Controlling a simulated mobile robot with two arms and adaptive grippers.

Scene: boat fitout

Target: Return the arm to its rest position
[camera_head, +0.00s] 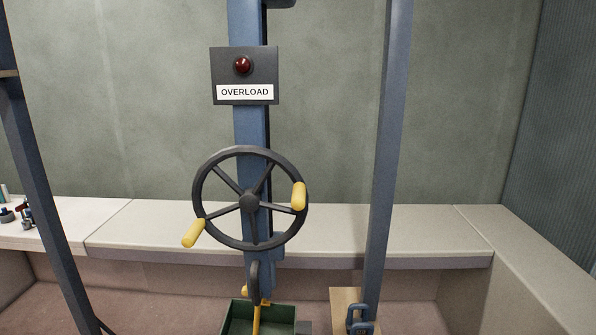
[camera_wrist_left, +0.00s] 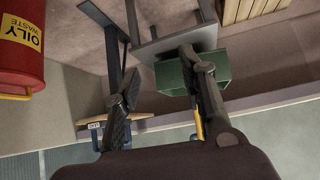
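My left gripper (camera_wrist_left: 160,63) shows only in the left wrist view. Its two dark fingers are spread apart, and I see nothing held between them. A green box (camera_wrist_left: 175,77) lies beyond the right finger, which partly hides it. A grey plate (camera_wrist_left: 172,46) also shows beyond the fingers. Neither arm shows in the head view, and my right gripper is in neither view.
A dark handwheel (camera_head: 248,200) with two yellow grips stands on a blue post, under an OVERLOAD sign (camera_head: 245,92) with a red lamp. A pale bench (camera_head: 330,225) runs behind. A red oily-waste bin (camera_wrist_left: 22,50) is at left in the wrist view.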

